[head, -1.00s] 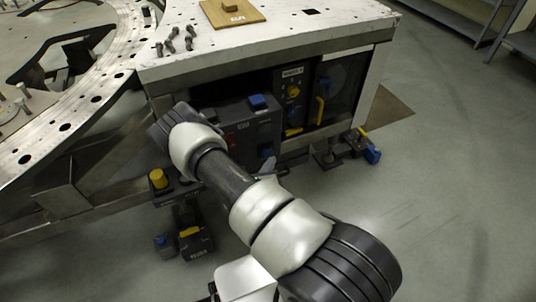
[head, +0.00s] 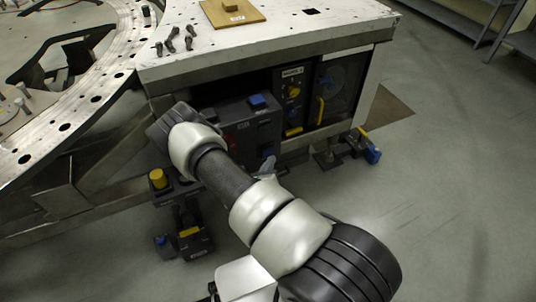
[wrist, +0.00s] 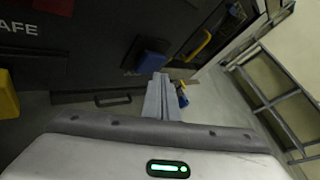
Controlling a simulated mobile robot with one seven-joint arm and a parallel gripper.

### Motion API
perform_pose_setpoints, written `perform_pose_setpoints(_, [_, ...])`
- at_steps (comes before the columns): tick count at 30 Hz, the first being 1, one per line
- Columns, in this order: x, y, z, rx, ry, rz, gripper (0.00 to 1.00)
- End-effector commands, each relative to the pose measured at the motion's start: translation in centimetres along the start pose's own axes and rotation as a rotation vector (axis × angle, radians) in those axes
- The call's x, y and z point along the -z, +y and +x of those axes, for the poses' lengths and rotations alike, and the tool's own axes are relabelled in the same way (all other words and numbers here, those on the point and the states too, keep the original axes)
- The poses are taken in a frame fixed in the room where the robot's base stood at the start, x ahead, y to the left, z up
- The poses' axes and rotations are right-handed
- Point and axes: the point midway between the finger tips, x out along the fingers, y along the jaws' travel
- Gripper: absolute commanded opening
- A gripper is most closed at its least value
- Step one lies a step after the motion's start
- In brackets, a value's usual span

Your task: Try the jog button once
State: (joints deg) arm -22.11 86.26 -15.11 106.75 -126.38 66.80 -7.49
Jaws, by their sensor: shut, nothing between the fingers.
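No label that I can read says jog, so I cannot tell which control is the jog button. A blue square button (head: 258,101) sits on top of a dark control box under the white table. A round yellow button (head: 157,178) stands on a low pedestal at the left. In the wrist view a blue block (wrist: 150,57) shows just beyond my gripper (wrist: 162,80), and a yellow part (wrist: 7,95) is at the left edge. My gripper's grey fingers are shut and empty; I cannot tell whether they touch anything. In the head view my arm hides most of the hand.
The white table (head: 300,32) overhangs the dark box. A panel with a yellow knob (head: 294,92) and a yellow handle (head: 320,110) is to the right. A blue-and-yellow floor pedal (head: 370,153) stands beyond. The floor at right is clear.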

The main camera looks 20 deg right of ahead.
Motion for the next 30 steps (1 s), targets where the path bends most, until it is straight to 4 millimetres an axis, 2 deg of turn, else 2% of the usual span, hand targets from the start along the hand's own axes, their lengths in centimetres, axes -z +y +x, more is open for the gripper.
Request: perform_pose_setpoints(30, [-0.59,0.6,0.81,0.0,-0.001,0.001,0.0])
